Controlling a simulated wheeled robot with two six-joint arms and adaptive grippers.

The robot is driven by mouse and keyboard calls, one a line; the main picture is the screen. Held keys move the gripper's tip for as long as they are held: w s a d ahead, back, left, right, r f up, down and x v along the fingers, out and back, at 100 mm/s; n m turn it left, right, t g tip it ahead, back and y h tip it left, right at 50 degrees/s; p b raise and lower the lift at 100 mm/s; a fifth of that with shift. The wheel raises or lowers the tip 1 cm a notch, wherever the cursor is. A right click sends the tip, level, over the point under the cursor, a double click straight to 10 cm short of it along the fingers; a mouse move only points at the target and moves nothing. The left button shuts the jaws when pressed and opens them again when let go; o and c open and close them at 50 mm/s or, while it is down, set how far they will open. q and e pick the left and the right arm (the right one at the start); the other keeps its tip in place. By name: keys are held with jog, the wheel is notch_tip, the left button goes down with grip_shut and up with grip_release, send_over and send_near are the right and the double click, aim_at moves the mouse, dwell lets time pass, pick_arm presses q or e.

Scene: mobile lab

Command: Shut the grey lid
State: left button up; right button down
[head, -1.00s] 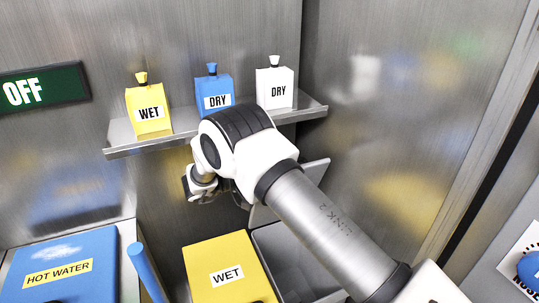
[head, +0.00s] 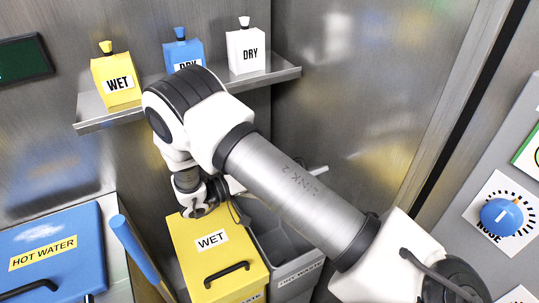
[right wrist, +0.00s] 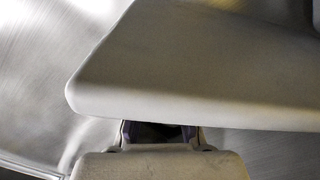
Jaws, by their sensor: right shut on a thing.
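The grey lid (right wrist: 190,70) fills much of the right wrist view as a broad pale slab. In the head view only small parts of the lid (head: 235,186) show around my right arm, at the back of the grey bin (head: 278,238), and it stands raised. The bin's inside is partly visible, so it is open. The exact grip is partly hidden. My left gripper is not in view.
A yellow WET bin (head: 215,255) with a black handle stands left of the grey bin. A blue HOT WATER lid (head: 55,250) and a blue bar (head: 135,248) are further left. A metal shelf (head: 185,92) above holds yellow, blue and white bottles. A blue knob (head: 502,217) is at right.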

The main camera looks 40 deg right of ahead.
jog(key=c, duration=1.2)
grip_release()
jog(key=shift+a, duration=0.1)
jog(key=v, duration=0.7)
jog(key=shift+a, duration=0.15)
